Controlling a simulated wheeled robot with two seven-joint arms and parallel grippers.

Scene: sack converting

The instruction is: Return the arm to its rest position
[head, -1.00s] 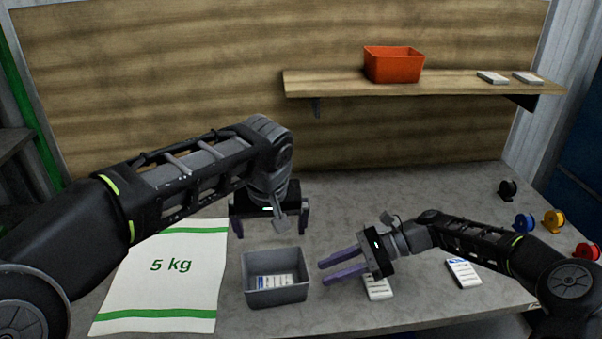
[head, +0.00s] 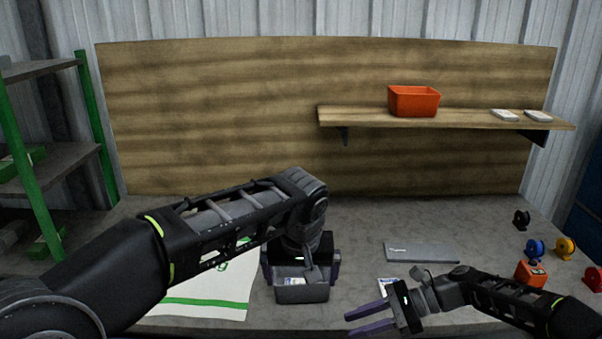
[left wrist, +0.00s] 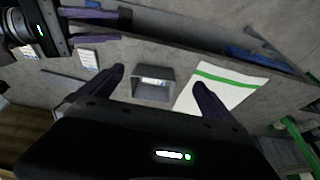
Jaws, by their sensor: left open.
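My left gripper (head: 301,264) is open, in front of my left forearm, with its fingers pointing down beside the small grey bin (head: 302,294). In the left wrist view the open left fingers (left wrist: 158,88) stand apart with the grey bin (left wrist: 153,74) visible between them; I cannot tell the gap to it. A printed packet (left wrist: 153,82) lies in the bin. My right gripper (head: 366,320) is open and empty, pointing left, low over the table front. It also shows in the left wrist view (left wrist: 118,17).
A white sack (head: 205,307) with green bands lies left of the bin, partly hidden by my arm. A flat grey case (head: 421,252), an orange block (head: 530,272) and several spools (head: 535,249) lie right. A shelf (head: 460,117) holds an orange bin (head: 413,101).

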